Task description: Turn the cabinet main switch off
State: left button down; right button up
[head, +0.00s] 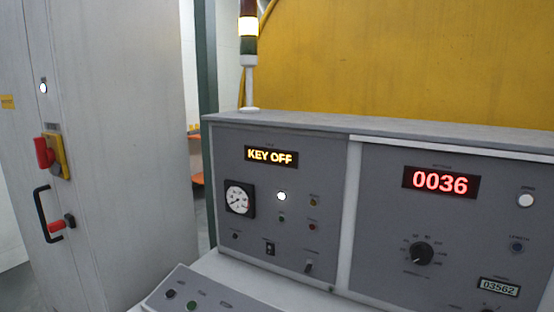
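The grey cabinet (120,130) stands at the left of the head view. Its main switch (45,152) is a red handle on a yellow plate (62,158), on the cabinet's left-hand face. The handle's exact angle is hard to tell at this size. A small white lamp (43,88) glows above the switch. Below it are a black door handle (42,215) and a small red part (56,227) beside a dark fitting. Neither of my grippers shows in the head view.
A grey control console (285,137) fills the middle and right, with a "KEY OFF" display (271,157) and a red "0036" display (441,182). A sloped button panel (215,295) juts out in front.

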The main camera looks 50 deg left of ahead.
aim_at(46, 157)
jog(key=u, duration=2.85)
jog(key=z, duration=0.6)
jog(key=i+j+z, duration=0.15)
jog(key=j+z, duration=0.25)
jog(key=i+j+z, duration=0.1)
jog(key=j+z, duration=0.65)
